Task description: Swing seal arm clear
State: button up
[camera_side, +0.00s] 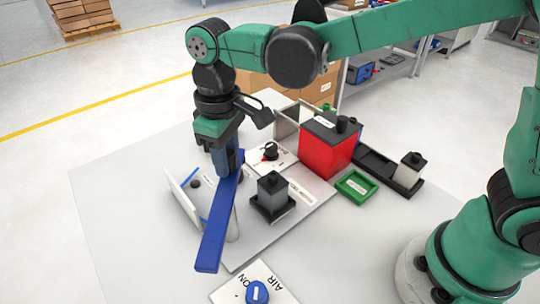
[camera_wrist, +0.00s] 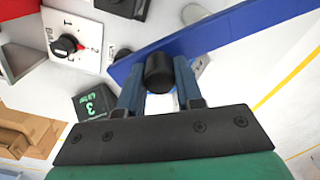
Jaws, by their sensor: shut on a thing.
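The seal arm is a long flat blue bar (camera_side: 213,236) with a black upright knob (camera_wrist: 159,73) on it. In the side view it slants from under my gripper (camera_side: 228,165) down to the lower left. In the wrist view the blue bar (camera_wrist: 235,32) crosses the top right. My gripper's two blue-grey fingers (camera_wrist: 158,88) stand on either side of the black knob and are shut on it. The fingers hide part of the bar in the side view.
Behind are a switch plate (camera_side: 272,158), a red box (camera_side: 326,148), a green tray (camera_side: 356,187) and a black track (camera_side: 376,168). An AIR plate with a blue knob (camera_side: 256,292) lies at the front. The table's left side is clear.

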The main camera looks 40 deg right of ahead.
jog(key=shift+o, duration=0.3)
jog(key=shift+w+a, duration=0.25)
jog(key=shift+a, duration=0.25)
jog(key=shift+o, duration=0.2)
jog(key=shift+a, duration=0.1)
jog(key=shift+o, duration=0.5)
jog(key=shift+w+a, duration=0.15)
jog(key=shift+a, duration=0.45)
jog(key=shift+c, duration=1.1)
jog(key=shift+w, duration=0.1)
jog(key=shift+o, duration=0.2)
jog(key=shift+w+a, duration=0.15)
jog(key=shift+a, duration=0.6)
